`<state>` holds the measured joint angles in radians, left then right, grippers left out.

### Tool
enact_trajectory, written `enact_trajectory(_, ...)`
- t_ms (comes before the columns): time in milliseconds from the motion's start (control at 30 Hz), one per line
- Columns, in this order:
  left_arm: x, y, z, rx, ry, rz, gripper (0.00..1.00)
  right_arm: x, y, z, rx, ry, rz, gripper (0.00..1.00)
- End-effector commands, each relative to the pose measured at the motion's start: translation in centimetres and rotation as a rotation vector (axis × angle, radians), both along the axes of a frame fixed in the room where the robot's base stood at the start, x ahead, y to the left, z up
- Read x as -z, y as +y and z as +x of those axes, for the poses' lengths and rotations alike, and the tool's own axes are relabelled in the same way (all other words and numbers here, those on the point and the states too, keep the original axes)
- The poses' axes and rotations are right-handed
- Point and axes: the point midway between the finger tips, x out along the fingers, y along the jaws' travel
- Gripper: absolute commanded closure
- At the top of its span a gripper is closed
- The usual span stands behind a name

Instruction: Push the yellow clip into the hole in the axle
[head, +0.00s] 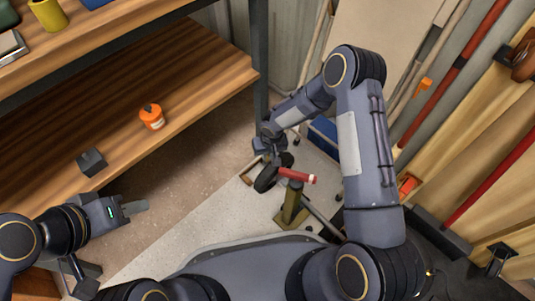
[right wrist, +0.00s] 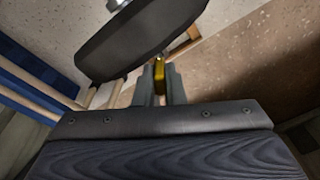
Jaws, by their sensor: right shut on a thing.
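My right gripper (right wrist: 160,84) is shut on the yellow clip (right wrist: 159,70), which shows as a small yellow piece between its fingertips in the right wrist view. The clip is close beside the black wheel (right wrist: 135,42). A grey metal end (right wrist: 117,4), perhaps of the axle, shows past the wheel's far side; the hole is not visible. In the head view the wheel (head: 266,179) sits below my right gripper, and the clip cannot be made out. My left gripper (head: 138,206) is away to the left; its fingers overlap, so its opening is unclear.
A red bar (head: 297,175) lies on an olive stand (head: 291,205) beside the wheel. A wooden shelf (head: 60,130) on the left holds an orange jar (head: 152,117) and a dark block (head: 91,161). A blue box (head: 325,137) stands behind. Long poles lean at the right.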

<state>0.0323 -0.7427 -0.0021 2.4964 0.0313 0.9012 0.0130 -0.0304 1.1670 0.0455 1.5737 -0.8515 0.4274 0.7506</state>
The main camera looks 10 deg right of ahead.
Motion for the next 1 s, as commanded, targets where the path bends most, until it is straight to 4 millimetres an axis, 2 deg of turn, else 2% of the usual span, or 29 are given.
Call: enact_trajectory(1000,0.8,0.0,0.0,0.000,0.000,0.000,0.64,1.2,0.1,0.1,0.000,0.000,0.000,1.00)
